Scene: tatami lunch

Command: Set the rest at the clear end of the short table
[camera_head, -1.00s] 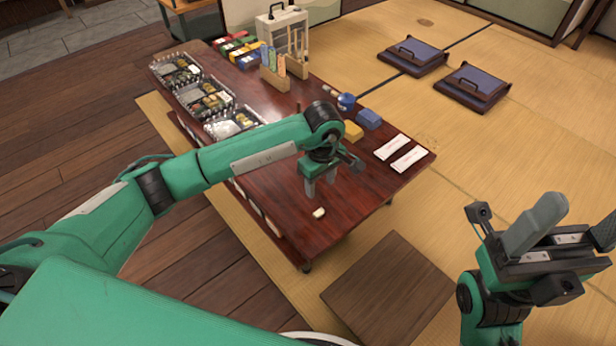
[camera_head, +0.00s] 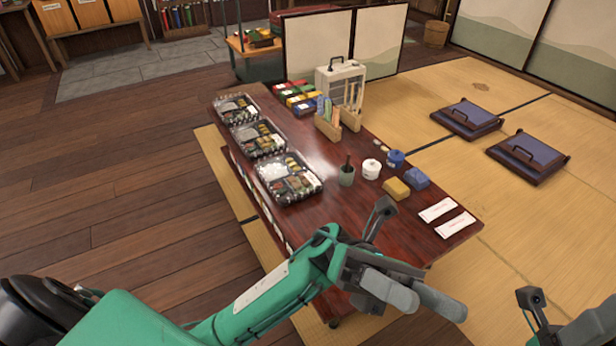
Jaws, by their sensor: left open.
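The short table (camera_head: 330,215) is dark red-brown wood, and its near end has a bare stretch. The small cream rest that lay on that near end in the earlier view does not show now; my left arm and gripper cover much of that area. My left gripper (camera_head: 428,298) is open, held over the table's near end with its fingers pointing right. I see nothing between its fingers. My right gripper (camera_head: 572,325) is only partly in view at the bottom right corner, away from the table, and its jaws are cut off.
Several lunch boxes (camera_head: 290,180) line the table's left side. A grey-green cup (camera_head: 346,175), white jar (camera_head: 371,170), blue jar (camera_head: 395,159), yellow block (camera_head: 397,189), blue block (camera_head: 417,178) and white packets (camera_head: 455,225) stand along the right. Floor cushions (camera_head: 528,157) lie beyond.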

